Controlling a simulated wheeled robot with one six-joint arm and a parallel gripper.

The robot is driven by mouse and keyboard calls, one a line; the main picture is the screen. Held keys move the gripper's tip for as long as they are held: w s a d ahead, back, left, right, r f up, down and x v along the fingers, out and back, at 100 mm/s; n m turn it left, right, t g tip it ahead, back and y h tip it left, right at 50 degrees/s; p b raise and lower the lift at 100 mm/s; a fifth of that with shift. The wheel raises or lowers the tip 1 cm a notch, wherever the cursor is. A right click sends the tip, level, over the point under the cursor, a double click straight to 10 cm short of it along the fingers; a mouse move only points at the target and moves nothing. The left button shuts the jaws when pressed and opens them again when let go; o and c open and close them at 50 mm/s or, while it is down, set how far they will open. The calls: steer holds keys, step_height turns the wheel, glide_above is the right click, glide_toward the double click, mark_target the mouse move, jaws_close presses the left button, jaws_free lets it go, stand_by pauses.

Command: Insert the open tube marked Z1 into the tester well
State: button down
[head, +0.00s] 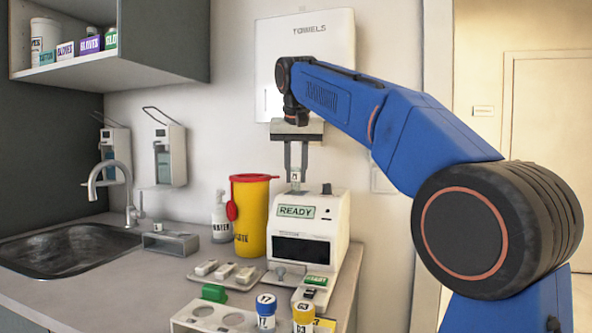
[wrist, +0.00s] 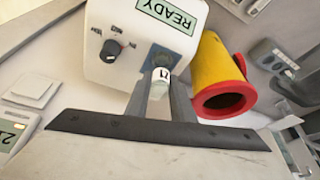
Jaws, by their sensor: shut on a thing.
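My gripper (head: 296,165) points down over the white tester (head: 333,222) and is shut on a small pale tube (head: 295,177). In the wrist view the tube (wrist: 160,78) sits between the two fingers, with a white label whose mark I cannot read surely. The tester (wrist: 110,62) shows a green READY screen and a dial on top. The tester well (wrist: 163,57) is a dark round opening just beyond the tube's end, partly hidden by the tube. I cannot tell whether the tube's lower end is above the well or inside it.
A yellow bin with a red lid (head: 254,215) stands close beside the tester, left in the head view. A sink (head: 65,250) lies left.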

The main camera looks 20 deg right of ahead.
steer(key=shift+f, duration=0.9)
steer(key=shift+f, duration=0.35)
steer(key=c, duration=1.5)
jaws_free()
steer(key=shift+o, duration=0.2)
steer(key=v, duration=1.7)
steer(key=shift+r, duration=0.2)
